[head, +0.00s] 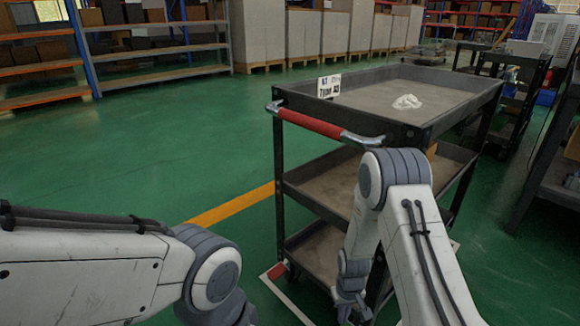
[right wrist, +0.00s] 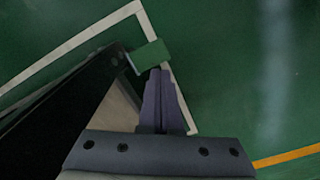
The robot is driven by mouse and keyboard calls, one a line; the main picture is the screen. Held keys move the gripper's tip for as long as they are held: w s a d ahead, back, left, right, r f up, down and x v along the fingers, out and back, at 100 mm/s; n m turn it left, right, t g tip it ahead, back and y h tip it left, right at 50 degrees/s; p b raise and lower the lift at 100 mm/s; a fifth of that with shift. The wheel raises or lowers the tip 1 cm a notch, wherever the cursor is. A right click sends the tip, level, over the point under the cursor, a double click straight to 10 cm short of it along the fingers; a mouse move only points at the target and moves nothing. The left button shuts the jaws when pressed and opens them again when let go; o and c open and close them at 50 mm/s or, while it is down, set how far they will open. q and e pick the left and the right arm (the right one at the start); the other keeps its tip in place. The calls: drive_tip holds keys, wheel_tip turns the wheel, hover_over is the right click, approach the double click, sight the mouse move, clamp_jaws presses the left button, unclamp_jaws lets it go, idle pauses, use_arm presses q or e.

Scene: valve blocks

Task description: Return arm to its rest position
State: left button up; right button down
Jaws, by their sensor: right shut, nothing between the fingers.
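My right arm comes in from the lower right in the head view, with its elbow in front of the cart (head: 432,130). Its gripper (head: 352,306) hangs low by the cart's near end and is partly cut off by the frame's bottom edge. In the right wrist view the gripper's fingers (right wrist: 163,98) are together with nothing between them, pointing down past the cart's dark side. My left arm comes in from the left at the bottom of the head view. Its gripper is out of view.
The cart has three shelves, a red-grip handle (head: 312,124), a small sign (head: 329,86) and a crumpled white thing (head: 407,102) on top. White and yellow lines mark the green floor (head: 165,150). Shelving (head: 160,47) stands behind. Floor left of the cart is clear.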

drive_tip(key=s+a+r+n+p, duration=0.15)
drive_tip(key=a+r, duration=0.25)
drive_tip(key=r, duration=0.4)
drive_tip(key=s+a+r+p, duration=0.2)
drive_tip(key=s+a+r, duration=0.15)
drive_tip(key=r, duration=0.45)
drive_tip(key=s+a+r+n+p, duration=0.15)
drive_tip(key=a+r, duration=0.25)
drive_tip(key=r, duration=0.4)
drive_tip(key=s+a+r+n+y+p, duration=0.1)
drive_tip(key=s+r+p, duration=0.2)
drive_tip(key=s+r, duration=0.55)
drive_tip(key=s+a+r+n+p, duration=0.1)
drive_tip(key=s+r+n+p, duration=0.1)
drive_tip(key=s+r, duration=0.65)
wheel_tip(320, 180, up, 37)
drive_tip(key=p, duration=3.7)
drive_tip(key=shift+f+p, duration=0.2)
drive_tip(key=shift+p, duration=0.2)
drive_tip(key=shift+a, duration=0.1)
